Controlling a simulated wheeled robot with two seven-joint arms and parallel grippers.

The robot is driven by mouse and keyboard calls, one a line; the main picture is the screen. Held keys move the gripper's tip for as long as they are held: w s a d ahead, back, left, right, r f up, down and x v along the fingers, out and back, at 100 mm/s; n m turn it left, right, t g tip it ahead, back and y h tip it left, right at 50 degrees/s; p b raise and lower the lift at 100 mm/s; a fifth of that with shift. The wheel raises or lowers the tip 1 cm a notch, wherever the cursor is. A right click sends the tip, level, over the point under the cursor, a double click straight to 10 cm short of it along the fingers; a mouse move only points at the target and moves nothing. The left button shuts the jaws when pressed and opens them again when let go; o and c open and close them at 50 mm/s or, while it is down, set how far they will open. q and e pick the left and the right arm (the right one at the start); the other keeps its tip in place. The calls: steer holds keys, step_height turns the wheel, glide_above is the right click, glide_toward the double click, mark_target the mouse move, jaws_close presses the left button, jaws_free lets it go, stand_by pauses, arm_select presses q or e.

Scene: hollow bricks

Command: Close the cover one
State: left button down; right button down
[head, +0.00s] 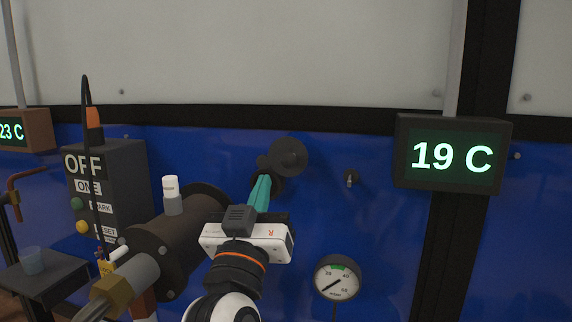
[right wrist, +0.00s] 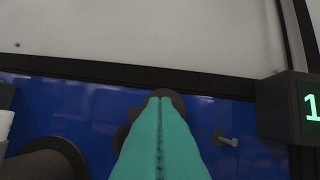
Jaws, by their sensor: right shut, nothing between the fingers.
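A round dark cover (head: 289,157) is on the blue wall panel, up and to the right of a dark round fitting that is mostly hidden behind my right gripper. A small dark knob sits at the cover's left edge. My right gripper (head: 263,180) is shut and empty, its teal fingers pointing at the wall just below and left of the cover. In the right wrist view the shut fingers (right wrist: 160,100) overlap the dark cover (right wrist: 177,99), which shows only in part. I cannot tell whether they touch it. My left gripper is not in view.
A large dark pipe flange (head: 160,250) with a white-capped stub stands close left of my right arm. A control box (head: 125,185) reading OFF is further left. A small tap (head: 350,178), a gauge (head: 337,277) and a 19 C display (head: 452,156) are to the right.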

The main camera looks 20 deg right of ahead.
mark_target(284, 156)
steer(key=w+d+r+m+h+p, duration=0.1)
steer(key=w+d+r+h+p, duration=0.1)
steer(key=w+d+r+p, duration=0.45)
steer(key=f, duration=0.1)
steer(key=f+b, duration=0.1)
steer(key=a+f+b, duration=0.1)
steer(key=shift+s, duration=0.3)
